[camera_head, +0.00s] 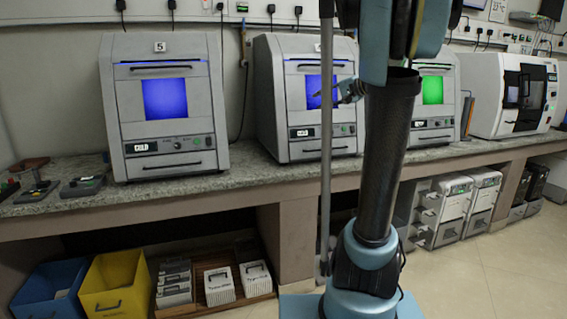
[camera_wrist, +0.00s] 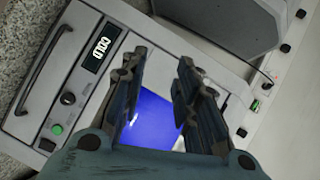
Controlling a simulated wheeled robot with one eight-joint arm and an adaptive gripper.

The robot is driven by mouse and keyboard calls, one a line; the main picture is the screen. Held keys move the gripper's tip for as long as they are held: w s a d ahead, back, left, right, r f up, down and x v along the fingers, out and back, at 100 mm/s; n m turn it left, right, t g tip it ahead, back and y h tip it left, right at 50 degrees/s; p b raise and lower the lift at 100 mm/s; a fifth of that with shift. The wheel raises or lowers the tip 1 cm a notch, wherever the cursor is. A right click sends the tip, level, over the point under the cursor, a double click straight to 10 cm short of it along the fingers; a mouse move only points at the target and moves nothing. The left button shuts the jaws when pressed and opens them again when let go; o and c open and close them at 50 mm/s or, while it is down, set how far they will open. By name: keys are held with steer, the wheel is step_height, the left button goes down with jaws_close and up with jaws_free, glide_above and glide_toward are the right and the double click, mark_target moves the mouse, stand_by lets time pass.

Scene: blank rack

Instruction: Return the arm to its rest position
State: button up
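My arm (camera_head: 388,160) stands in front of the bench, with a dark lower link on a blue joint and a folded upper part cut off by the top edge. My gripper (camera_head: 340,95) shows small in the head view, in front of the middle grey machine (camera_head: 278,95). In the wrist view my gripper (camera_wrist: 161,62) has its two dark fingers apart, with nothing between them. Behind the fingers is a grey machine (camera_wrist: 30,122) with a blue screen (camera_wrist: 152,120), a small display, a green button and a handle. The gap between gripper and machine is hard to judge.
A machine marked 5 (camera_head: 120,105), a green-screen machine (camera_head: 436,132) and a white machine (camera_head: 485,100) stand on the stone-topped bench (camera_head: 235,178). Below are a yellow bin (camera_head: 118,285), a blue bin (camera_head: 45,295) and white boxes (camera_head: 219,288). Open floor (camera_head: 490,270) lies at right.

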steer(key=s+a+f+n+g+h, duration=0.2)
steer(key=s+a+f+g, duration=0.15)
steer(key=s+f, duration=0.6)
steer(key=s+d+f+n+g+h, duration=0.1)
steer(key=s+d+f+n+h, duration=0.1)
steer(key=s+f, duration=1)
steer(key=s+d+f+n+g+h, duration=0.2)
steer(key=s+d+f+h, duration=0.2)
steer(key=s+f, duration=0.9)
steer(key=shift+s+d+h, duration=0.35)
steer(key=shift+s+h, duration=0.85)
steer(key=shift+s, duration=0.05)
steer(key=shift+f, duration=0.1)
steer(key=shift+w+f, duration=0.2)
steer(key=shift+w, duration=0.3)
steer(key=shift+o, duration=0.5)
